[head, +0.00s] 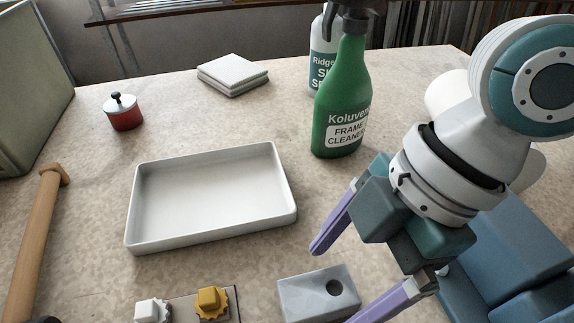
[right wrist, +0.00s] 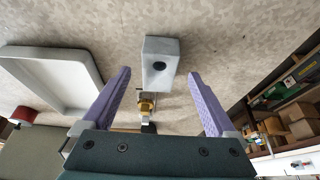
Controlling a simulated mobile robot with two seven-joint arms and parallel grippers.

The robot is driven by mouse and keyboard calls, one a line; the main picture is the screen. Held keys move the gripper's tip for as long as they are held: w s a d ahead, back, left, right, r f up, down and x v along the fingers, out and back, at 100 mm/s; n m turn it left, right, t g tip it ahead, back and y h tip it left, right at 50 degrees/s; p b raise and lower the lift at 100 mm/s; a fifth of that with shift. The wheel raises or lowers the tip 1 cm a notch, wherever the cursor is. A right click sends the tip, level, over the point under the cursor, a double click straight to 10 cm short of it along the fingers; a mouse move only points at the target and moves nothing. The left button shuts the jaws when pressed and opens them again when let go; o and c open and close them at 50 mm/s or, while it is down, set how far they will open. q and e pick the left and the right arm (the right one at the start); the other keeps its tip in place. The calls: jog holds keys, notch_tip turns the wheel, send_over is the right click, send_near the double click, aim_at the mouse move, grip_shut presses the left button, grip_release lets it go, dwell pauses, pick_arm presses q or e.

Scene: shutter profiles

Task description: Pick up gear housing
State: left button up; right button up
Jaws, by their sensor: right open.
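The gear housing, a light grey block with a round dark hole (head: 305,298), lies on the table at the bottom middle of the head view. It also shows in the right wrist view (right wrist: 160,52), ahead of and between the finger lines. My right gripper (head: 340,280) is open and empty, its two purple fingers spread above and to either side of the block. In the right wrist view the gripper (right wrist: 160,75) has clear space between its fingers. The fingers do not appear to touch the block. My left gripper is not in view.
A plate with a yellow gear (head: 212,303) and a white gear (head: 151,312) lies left of the housing. An empty white tray (head: 210,195) is behind. A green spray bottle (head: 340,100), a white bottle (head: 322,60), a red pot (head: 123,115) and stacked tiles (head: 233,73) stand farther back.

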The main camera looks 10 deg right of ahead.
aim_at(325, 289)
jog(key=x, duration=0.3)
jog(key=shift+a+f, duration=0.15)
jog(key=shift+f, duration=0.15)
jog(key=shift+c, duration=0.3)
grip_shut()
jog(key=shift+w+r, duration=0.1)
